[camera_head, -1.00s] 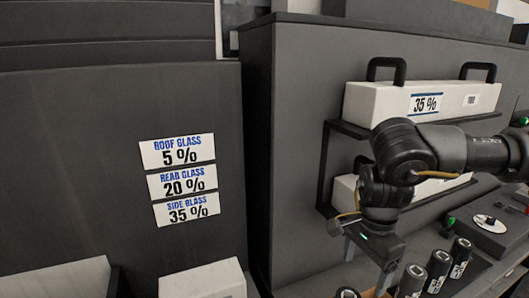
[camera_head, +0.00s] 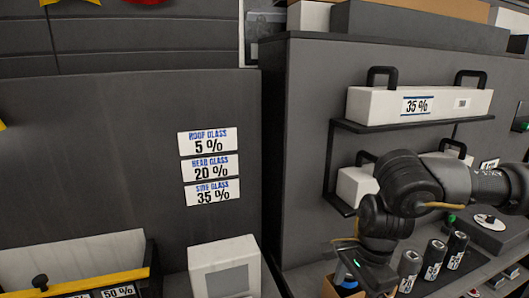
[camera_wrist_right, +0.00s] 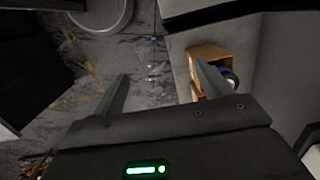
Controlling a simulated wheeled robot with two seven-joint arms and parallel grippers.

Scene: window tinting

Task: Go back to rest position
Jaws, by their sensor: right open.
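My right arm comes in from the right in the head view. Its gripper body shows at the lower edge, in front of the grey panel and left of several dark bottles (camera_head: 434,259); its fingertips are not clear there. In the right wrist view my right gripper (camera_wrist_right: 162,90) has its two fingers spread apart, with nothing between them. Below and beyond it is the floor. A small brown box (camera_wrist_right: 205,62) with a round-topped item in it is close to one finger in the picture. My left gripper is not in view.
A white case marked 35 % (camera_head: 420,104) rests on the upper shelf (camera_head: 400,127). Another white case (camera_head: 356,184) is on the lower shelf, partly hidden by my arm. Tint labels (camera_head: 209,168) are on the left panel. A white box (camera_head: 226,268) stands below them.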

